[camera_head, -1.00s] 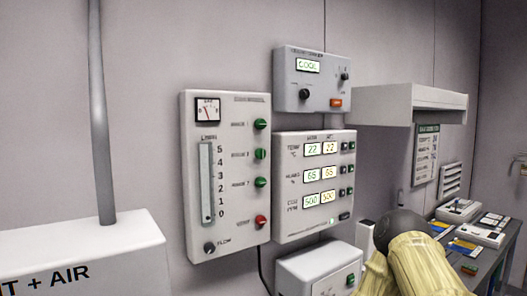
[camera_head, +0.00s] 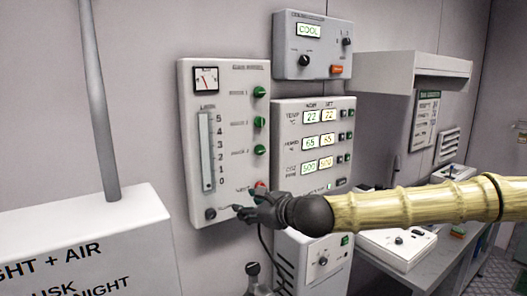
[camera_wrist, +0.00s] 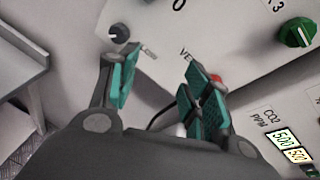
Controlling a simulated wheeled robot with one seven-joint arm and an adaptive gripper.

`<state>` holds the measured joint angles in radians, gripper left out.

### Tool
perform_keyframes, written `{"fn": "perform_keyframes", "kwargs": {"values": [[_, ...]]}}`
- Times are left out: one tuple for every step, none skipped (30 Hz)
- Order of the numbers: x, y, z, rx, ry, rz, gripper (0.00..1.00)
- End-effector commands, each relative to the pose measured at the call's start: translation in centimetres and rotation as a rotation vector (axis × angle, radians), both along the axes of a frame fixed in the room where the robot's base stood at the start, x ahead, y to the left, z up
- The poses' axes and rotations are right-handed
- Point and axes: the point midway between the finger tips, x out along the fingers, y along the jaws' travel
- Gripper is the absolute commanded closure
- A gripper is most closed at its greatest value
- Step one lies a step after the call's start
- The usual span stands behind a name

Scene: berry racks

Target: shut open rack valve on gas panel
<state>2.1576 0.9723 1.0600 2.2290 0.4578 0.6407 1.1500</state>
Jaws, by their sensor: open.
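The gas panel (camera_head: 225,140) is a pale wall box with a gauge at the top and a flow tube on its left. Three green rack valves stand in a column on its right side: top (camera_head: 260,92), middle (camera_head: 260,121) and bottom (camera_head: 260,150). The bottom green valve also shows in the wrist view (camera_wrist: 297,32). My gripper (camera_head: 240,210) is open and empty at the panel's lower edge, below the green valves. In the wrist view, its teal-padded fingers (camera_wrist: 162,82) are apart, and one partly hides the red vent knob (camera_wrist: 217,82).
A black flow knob (camera_head: 210,213) is beside my fingertips. A display box (camera_head: 313,150) is right of the panel, with a control box (camera_head: 312,45) above it. A white cabinet (camera_head: 90,245) fills the lower left. A shelf (camera_head: 410,65) and a bench are at right.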

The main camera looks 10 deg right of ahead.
Motion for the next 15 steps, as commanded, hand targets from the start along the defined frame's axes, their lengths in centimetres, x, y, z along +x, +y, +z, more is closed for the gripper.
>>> {"fn": "perform_keyframes", "kwargs": {"values": [[0.3, -1.6, 3.7, 0.070, -0.019, -0.033, 0.52], [0.4, -2.4, 5.6, 0.112, -0.028, -0.050, 0.52], [0.5, -3.5, 8.0, 0.164, -0.037, -0.070, 0.52], [0.5, -4.2, 9.7, 0.203, -0.044, -0.084, 0.52], [0.5, -5.0, 11.3, 0.239, -0.052, -0.097, 0.52], [0.4, -6.0, 13.3, 0.282, -0.061, -0.111, 0.52], [0.2, -6.6, 14.5, 0.313, -0.066, -0.119, 0.52], [0.1, -7.3, 15.7, 0.340, -0.071, -0.127, 0.52], [-0.1, -7.9, 17.0, 0.371, -0.077, -0.135, 0.52], [-0.2, -8.4, 17.9, 0.390, -0.082, -0.141, 0.52], [-0.3, -8.8, 18.6, 0.408, -0.085, -0.144, 0.52], [-0.5, -9.2, 19.4, 0.427, -0.089, -0.148, 0.52], [-0.5, -9.5, 19.8, 0.437, -0.090, -0.151, 0.52], [-0.5, -9.7, 20.1, 0.445, -0.092, -0.153, 0.52], [-0.5, -9.8, 20.4, 0.453, -0.093, -0.155, 0.52]]}}
